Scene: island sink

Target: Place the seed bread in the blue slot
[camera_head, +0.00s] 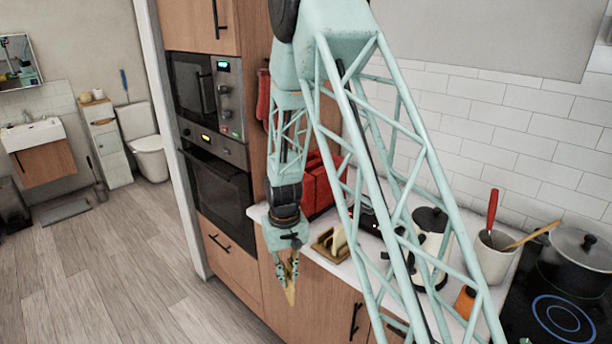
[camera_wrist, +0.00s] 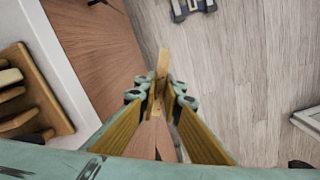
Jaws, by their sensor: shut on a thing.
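My gripper (camera_head: 288,268) hangs in front of the counter edge, over the floor, pointing down. It is shut on a thin tan bread slice (camera_head: 290,293), which sticks out below the fingertips. In the wrist view my gripper (camera_wrist: 160,95) pinches the slice (camera_wrist: 162,64), seen nearly edge-on; I cannot make out seeds on it. A wooden rack (camera_wrist: 42,84) stands on the counter at the left of that view, with a pale slice (camera_wrist: 9,78) in it. The rack (camera_head: 321,247) also shows right of my gripper in the head view. I cannot make out a blue slot.
Red boxy items (camera_head: 318,187) stand on the counter behind the rack. A kettle (camera_head: 430,235), a utensil pot (camera_head: 494,255) and a large pot (camera_head: 578,258) on the hob are farther right. The oven (camera_head: 217,180) is at left. The floor below my gripper is clear.

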